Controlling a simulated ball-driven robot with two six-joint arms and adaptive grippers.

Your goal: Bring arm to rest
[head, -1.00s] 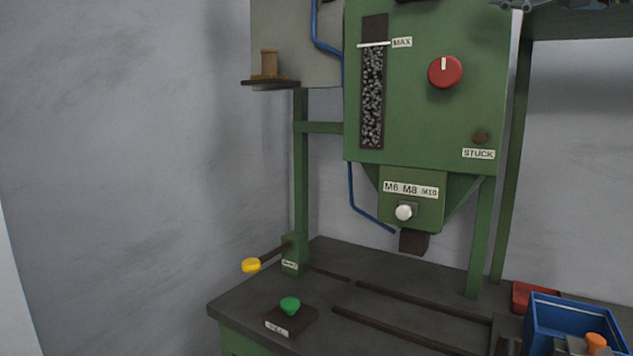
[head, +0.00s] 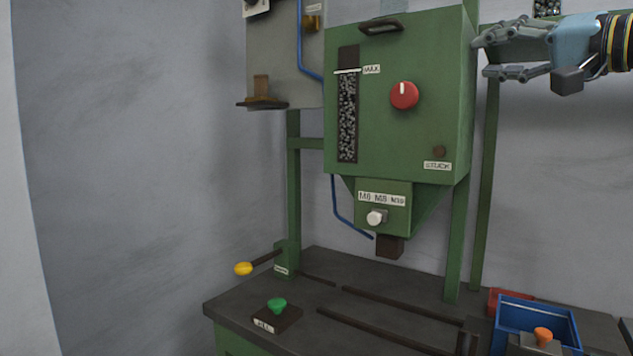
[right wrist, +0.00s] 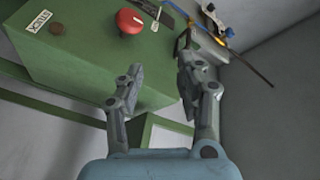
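My right gripper (head: 482,58) is at the upper right of the head view, beside the right edge of the green machine (head: 440,125). Its fingers point left and are spread apart with nothing between them. In the right wrist view the open fingers (right wrist: 158,82) show in front of the green machine body (right wrist: 75,60), whose red knob (right wrist: 130,20) lies beyond them. Whether the fingertips touch the machine I cannot tell. My left gripper is in neither view.
The bench (head: 330,271) below carries a green button (head: 277,305), a blue bin (head: 510,315) and a red bin (head: 496,297). A lever with a yellow knob (head: 243,269) juts out left.

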